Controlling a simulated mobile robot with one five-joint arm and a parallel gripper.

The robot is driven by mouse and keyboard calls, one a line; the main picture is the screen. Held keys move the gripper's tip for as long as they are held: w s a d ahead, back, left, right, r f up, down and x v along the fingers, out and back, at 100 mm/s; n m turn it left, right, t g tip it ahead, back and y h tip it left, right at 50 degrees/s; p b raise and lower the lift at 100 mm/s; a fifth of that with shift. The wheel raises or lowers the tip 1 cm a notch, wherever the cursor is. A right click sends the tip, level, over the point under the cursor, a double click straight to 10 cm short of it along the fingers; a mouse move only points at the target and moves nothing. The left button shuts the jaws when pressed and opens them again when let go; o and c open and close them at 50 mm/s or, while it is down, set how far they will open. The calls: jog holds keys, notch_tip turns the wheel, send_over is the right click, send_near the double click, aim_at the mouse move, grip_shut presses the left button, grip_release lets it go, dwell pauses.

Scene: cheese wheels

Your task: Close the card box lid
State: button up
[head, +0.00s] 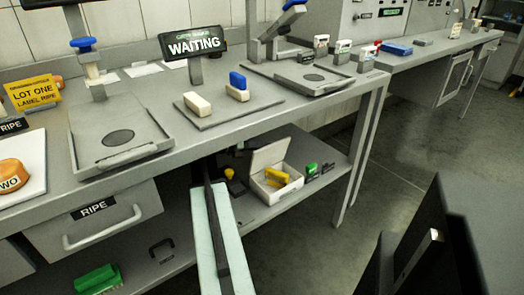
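The card box (272,192) is a small white box on the lower shelf, under the bench top. Its lid (268,154) stands open, tilted up at the back. Yellow cards (277,179) show inside. A pale arm link of mine with a dark strip reaches up from the bottom middle, left of the box. Its far end runs into shadow below the bench edge. I cannot make out gripper fingers there. Nothing is seen touching the lid.
The bench top (330,103) overhangs the shelf (318,160) and its table leg (361,150) stands to the right. Small green and dark items (311,169) lie right of the box. A yellow knob-like thing (229,174) is to its left. Open floor (385,180) lies right.

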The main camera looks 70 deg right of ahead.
grip_shut()
dwell(1.4)
